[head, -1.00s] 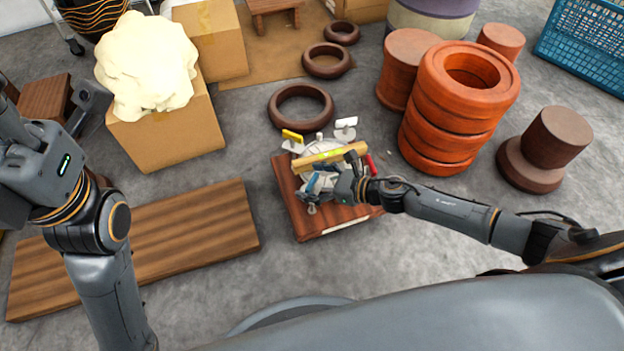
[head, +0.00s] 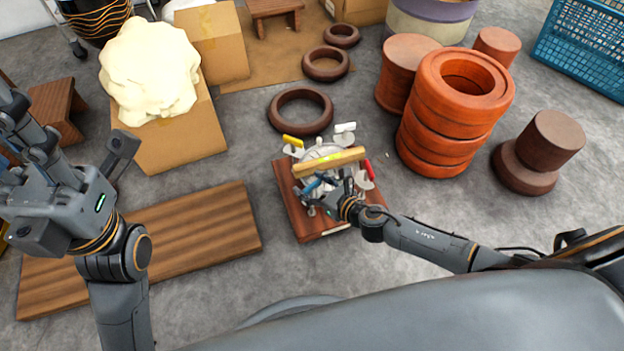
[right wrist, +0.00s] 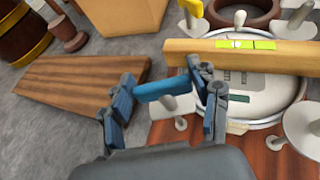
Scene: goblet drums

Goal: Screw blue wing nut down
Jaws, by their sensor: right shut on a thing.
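The blue wing nut (right wrist: 160,90) is a flat blue bar in the right wrist view. It spans between the two fingers of my right gripper (right wrist: 165,98), which is shut on it. In the head view the right gripper (head: 327,194) is at the near-left side of the round pale drumhead fixture (head: 313,152), and the blue wing nut (head: 311,187) shows beside its fingers. The nut's threads and lower end are hidden. My left gripper (head: 72,146) is at the left of the head view, empty with its fingers spread.
A wooden level (head: 330,162) with a green vial lies across the fixture, close to the right gripper. Yellow (head: 293,140), white (head: 345,127) and red (head: 369,169) wing nuts surround it. A wooden board (head: 190,235) lies left. Orange rings (head: 450,110) stand right.

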